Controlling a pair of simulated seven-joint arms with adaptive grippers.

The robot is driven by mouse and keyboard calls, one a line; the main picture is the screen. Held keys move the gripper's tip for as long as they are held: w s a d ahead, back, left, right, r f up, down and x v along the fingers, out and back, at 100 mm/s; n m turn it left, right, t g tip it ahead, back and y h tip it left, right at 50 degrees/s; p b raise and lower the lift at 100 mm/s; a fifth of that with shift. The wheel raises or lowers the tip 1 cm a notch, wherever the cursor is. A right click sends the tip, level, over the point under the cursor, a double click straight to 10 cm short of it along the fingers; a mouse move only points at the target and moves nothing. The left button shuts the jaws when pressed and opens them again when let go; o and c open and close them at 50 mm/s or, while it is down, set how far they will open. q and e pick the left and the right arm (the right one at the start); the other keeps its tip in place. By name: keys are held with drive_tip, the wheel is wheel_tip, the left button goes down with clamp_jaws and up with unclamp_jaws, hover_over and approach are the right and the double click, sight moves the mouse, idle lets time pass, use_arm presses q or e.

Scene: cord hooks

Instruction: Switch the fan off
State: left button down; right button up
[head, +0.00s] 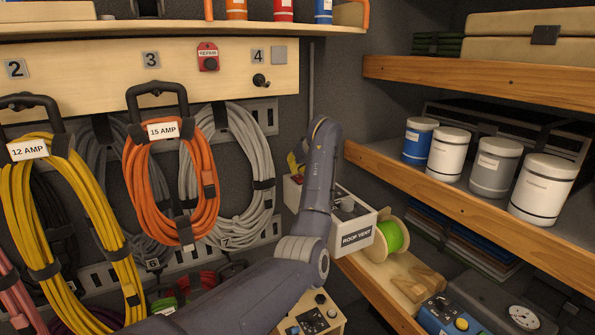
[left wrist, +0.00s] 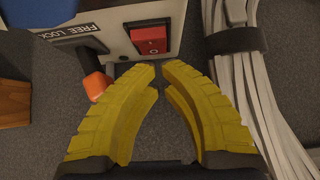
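The roof vent box (head: 350,222), pale with a "ROOF VENT" label, sits at the centre of the head view, partly behind my left arm. In the left wrist view, a red rocker switch (left wrist: 150,40) is on a white panel face (left wrist: 118,44), just beyond my fingertips. My left gripper (left wrist: 159,68) has yellow fingers with a narrow gap between the tips and nothing held. The tips look apart from the switch. In the head view a bit of my left gripper (head: 293,163) shows left of the box, mostly hidden by my arm. My right gripper is not in view.
An orange-tipped lever (left wrist: 97,84) under a "FREE LOCK" label is left of the switch. A grey coiled cord (left wrist: 245,70) hangs close on the right. The orange cord (head: 150,205) and yellow cord (head: 25,210) hang further left. A green spool (head: 392,236) is right of the box.

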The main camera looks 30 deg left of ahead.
sight(297, 177)
use_arm(q)
wheel_tip(297, 177, up, 3)
drive_tip(key=shift+w+a+r, duration=0.1)
drive_tip(key=r+v, duration=0.1)
drive_tip(key=v, duration=0.8)
drive_tip(key=shift+a+r, duration=0.2)
